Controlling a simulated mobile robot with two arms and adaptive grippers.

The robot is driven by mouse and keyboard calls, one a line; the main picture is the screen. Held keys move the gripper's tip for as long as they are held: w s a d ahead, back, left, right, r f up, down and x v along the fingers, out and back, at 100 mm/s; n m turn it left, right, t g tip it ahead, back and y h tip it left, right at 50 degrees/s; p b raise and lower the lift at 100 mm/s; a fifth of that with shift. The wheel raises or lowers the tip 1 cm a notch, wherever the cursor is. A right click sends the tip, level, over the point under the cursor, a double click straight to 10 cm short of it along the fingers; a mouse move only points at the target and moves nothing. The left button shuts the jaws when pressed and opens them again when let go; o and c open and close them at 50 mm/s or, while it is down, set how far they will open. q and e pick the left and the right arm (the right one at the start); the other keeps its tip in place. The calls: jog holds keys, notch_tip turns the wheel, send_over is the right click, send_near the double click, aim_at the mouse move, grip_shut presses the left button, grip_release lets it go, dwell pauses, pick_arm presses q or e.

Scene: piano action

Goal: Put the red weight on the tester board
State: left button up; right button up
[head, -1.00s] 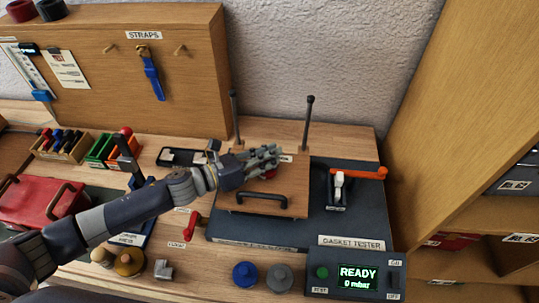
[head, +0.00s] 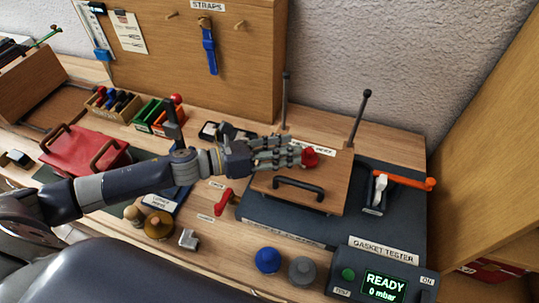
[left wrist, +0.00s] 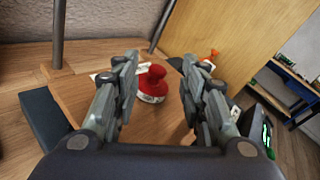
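The red weight (head: 310,158) sits upright on the wooden tester board (head: 326,186) of the gasket tester, near its back edge. In the left wrist view the red weight (left wrist: 152,84) stands on the board (left wrist: 78,95), ahead of and between the fingers, with gaps on both sides. My left gripper (head: 295,155) is open and empty, reaching over the board from the left, its fingertips just left of the weight in the head view. It also shows open in the left wrist view (left wrist: 160,63). My right gripper is not in view.
A black handle (head: 298,187) rises from the board's front. Two dark posts (head: 358,115) stand behind it. An orange-handled clamp (head: 380,190) is to the right. Blue (head: 267,260) and grey (head: 302,270) weights stand in front. The tester display (head: 384,285) reads READY, 0 mbar.

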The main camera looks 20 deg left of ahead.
pick_arm(q)
jog(key=b+v, duration=0.1)
jog(key=v, duration=0.2)
jog(key=shift+s+a+f, duration=0.1)
jog(key=shift+s+a+r, duration=0.25)
jog(key=shift+s+a, duration=0.05)
jog(key=shift+a, duration=0.05)
